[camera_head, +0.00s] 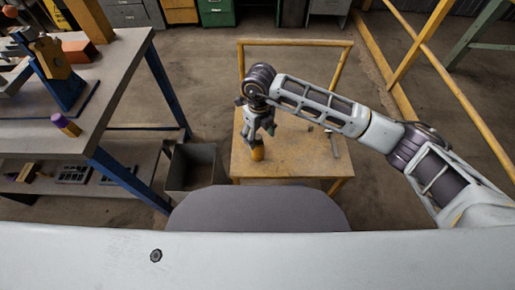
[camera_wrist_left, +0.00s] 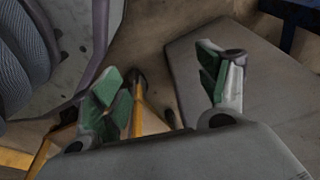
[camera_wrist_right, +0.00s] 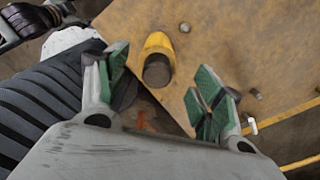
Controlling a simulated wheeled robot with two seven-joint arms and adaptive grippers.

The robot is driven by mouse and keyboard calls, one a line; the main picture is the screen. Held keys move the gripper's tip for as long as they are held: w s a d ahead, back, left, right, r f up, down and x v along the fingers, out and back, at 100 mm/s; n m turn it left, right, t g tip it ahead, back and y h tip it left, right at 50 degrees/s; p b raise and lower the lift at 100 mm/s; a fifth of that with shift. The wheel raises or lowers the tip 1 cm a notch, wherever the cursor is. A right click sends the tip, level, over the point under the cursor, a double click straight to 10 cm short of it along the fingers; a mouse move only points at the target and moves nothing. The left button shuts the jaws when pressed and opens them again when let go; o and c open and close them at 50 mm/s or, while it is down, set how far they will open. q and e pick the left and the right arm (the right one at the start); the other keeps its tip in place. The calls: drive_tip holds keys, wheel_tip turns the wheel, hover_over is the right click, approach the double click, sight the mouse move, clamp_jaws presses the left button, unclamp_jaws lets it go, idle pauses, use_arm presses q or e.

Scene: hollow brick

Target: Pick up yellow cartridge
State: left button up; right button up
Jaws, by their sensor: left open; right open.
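A yellow cartridge (camera_head: 257,154) stands on the worn yellow-brown wooden surface (camera_head: 290,160), under my right gripper (camera_head: 258,133). In the right wrist view the cartridge (camera_wrist_right: 158,45) shows a yellow body and a dark grey round end. It lies ahead of and between the two green-padded fingers of my right gripper (camera_wrist_right: 162,76), which are spread and empty. My left gripper (camera_wrist_left: 160,80) shows only in its own wrist view, open with nothing between its fingers. A second cartridge-like piece, yellow with a purple end (camera_head: 66,125), lies on the workbench at the left.
The workbench (camera_head: 120,70) with blue legs stands at the left, carrying a blue fixture (camera_head: 62,88) and a red block (camera_head: 80,51). A dark open bin (camera_head: 191,168) stands between it and the wooden surface. Several small pegs (camera_wrist_right: 185,27) are on that surface. A yellow rail (camera_head: 390,70) runs at the right.

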sight(257, 145)
drive_tip(key=shift+f, duration=0.55)
use_arm(q)
drive_tip(key=shift+s+d, duration=0.1)
drive_tip(key=shift+s, duration=0.3)
drive_tip(key=shift+w, duration=0.15)
use_arm(e)
drive_tip(key=shift+f, duration=0.15)
drive_tip(key=shift+f, duration=0.25)
drive_tip(key=shift+a+f+b, duration=0.2)
drive_tip(key=shift+f+b, duration=0.1)
drive_tip(key=shift+f, duration=1.9)
use_arm(q)
drive_tip(key=shift+w+d+r, duration=0.2)
drive_tip(key=shift+w+r, duration=0.25)
drive_tip(key=shift+r, duration=0.25)
use_arm(e)
drive_tip(key=shift+c, duration=0.4)
drive_tip(key=c, duration=1.3)
